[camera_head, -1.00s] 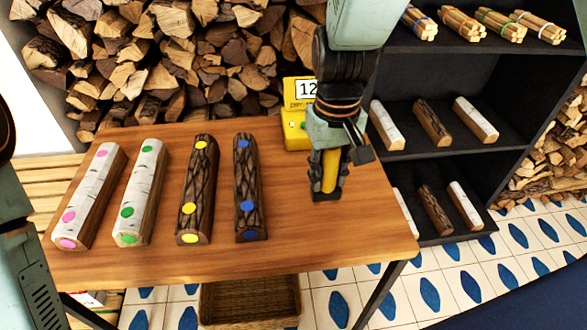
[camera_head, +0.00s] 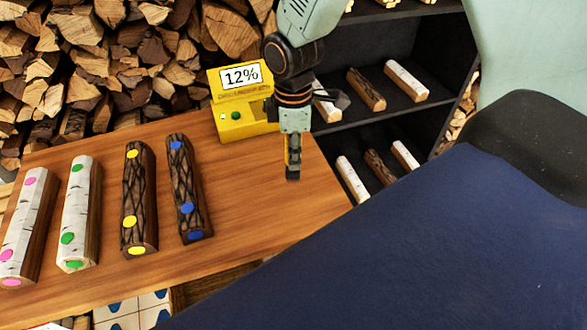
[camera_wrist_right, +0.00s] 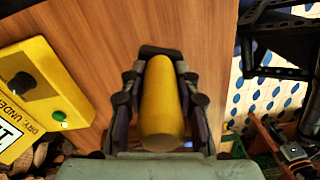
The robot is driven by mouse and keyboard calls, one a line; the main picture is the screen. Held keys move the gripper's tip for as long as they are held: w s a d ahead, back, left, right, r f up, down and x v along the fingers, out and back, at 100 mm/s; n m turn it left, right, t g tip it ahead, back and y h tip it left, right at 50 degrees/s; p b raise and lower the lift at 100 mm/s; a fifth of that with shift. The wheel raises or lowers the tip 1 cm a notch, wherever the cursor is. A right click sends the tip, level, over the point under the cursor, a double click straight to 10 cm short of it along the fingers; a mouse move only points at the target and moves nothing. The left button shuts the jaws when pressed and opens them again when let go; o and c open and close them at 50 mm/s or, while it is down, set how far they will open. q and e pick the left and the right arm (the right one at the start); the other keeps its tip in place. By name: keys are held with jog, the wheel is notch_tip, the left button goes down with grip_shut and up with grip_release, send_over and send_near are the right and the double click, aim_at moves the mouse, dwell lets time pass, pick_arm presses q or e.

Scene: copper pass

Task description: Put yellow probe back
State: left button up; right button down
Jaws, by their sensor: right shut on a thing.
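The yellow probe (camera_wrist_right: 162,105) is a plain rounded yellow rod. In the right wrist view it lies between both fingers of my right gripper (camera_wrist_right: 160,72), which is shut on it. In the head view my right gripper (camera_head: 292,172) points down above the table's right part and mostly hides the probe. The yellow meter (camera_head: 232,84) stands at the table's back edge, left of the gripper, and its display reads 12%. Part of the meter (camera_wrist_right: 35,88) shows at the left of the right wrist view. My left gripper is not in view.
Several logs with coloured dots, such as the blue-dotted log (camera_head: 188,185), lie on the wooden table (camera_head: 255,215) left of the gripper. A dark shelf (camera_head: 400,115) with small logs stands behind right. Firewood (camera_head: 120,60) is stacked behind. The tabletop's right part is clear.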

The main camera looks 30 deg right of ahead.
jog(key=shift+w+a+f, duration=0.1)
jog(key=shift+a+f, duration=0.2)
jog(key=shift+f, duration=0.25)
jog(key=f, duration=0.3)
jog(key=shift+s+d+b, duration=0.15)
jog(key=shift+s+b, duration=0.05)
jog(key=shift+b, duration=0.2)
jog(key=shift+w+f, duration=0.2)
jog(key=shift+s+f, duration=0.1)
jog(key=c, duration=1.2)
grip_release()
jog(key=shift+o, duration=1.1)
jog(key=shift+f, duration=0.1)
